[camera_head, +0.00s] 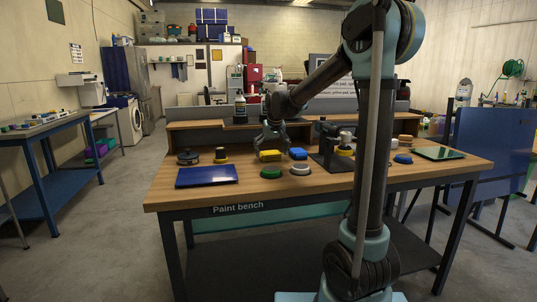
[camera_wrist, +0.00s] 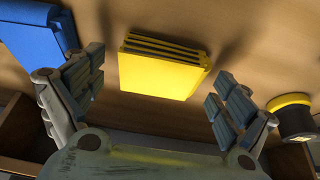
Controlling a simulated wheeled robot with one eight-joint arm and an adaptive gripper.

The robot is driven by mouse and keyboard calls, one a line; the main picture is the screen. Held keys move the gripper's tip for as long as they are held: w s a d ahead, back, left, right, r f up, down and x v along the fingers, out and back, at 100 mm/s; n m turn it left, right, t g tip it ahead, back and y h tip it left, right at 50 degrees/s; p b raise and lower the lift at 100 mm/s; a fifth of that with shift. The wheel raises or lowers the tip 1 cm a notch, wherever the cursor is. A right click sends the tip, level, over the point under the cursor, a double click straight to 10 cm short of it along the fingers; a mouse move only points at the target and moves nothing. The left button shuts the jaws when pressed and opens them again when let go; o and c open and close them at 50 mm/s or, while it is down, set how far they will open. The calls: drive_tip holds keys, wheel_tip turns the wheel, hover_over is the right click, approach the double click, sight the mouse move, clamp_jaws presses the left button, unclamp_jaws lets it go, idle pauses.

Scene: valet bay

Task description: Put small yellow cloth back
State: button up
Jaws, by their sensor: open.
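A small yellow folded cloth (camera_head: 270,156) lies on the wooden top of the paint bench (camera_head: 330,184). In the wrist view the yellow cloth (camera_wrist: 160,69) shows its stacked folds and lies in line with the gap between my fingers. My gripper (camera_head: 271,143) points down just above and behind the cloth; its fingers (camera_wrist: 152,90) are spread wide with nothing between them. The cloth looks apart from both fingers. A blue folded cloth (camera_head: 298,153) lies to its right in the head view and shows in the wrist view (camera_wrist: 30,40).
Green (camera_head: 270,172) and white (camera_head: 300,169) round pads lie in front. A dark blue panel (camera_head: 207,176) lies front left. A polisher (camera_head: 335,145) stands right. A raised shelf (camera_head: 205,124) runs behind.

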drive_tip(key=shift+r, duration=0.15)
drive_tip(key=v, duration=1.1)
drive_tip(key=shift+s+r, duration=0.25)
drive_tip(key=shift+r, duration=0.1)
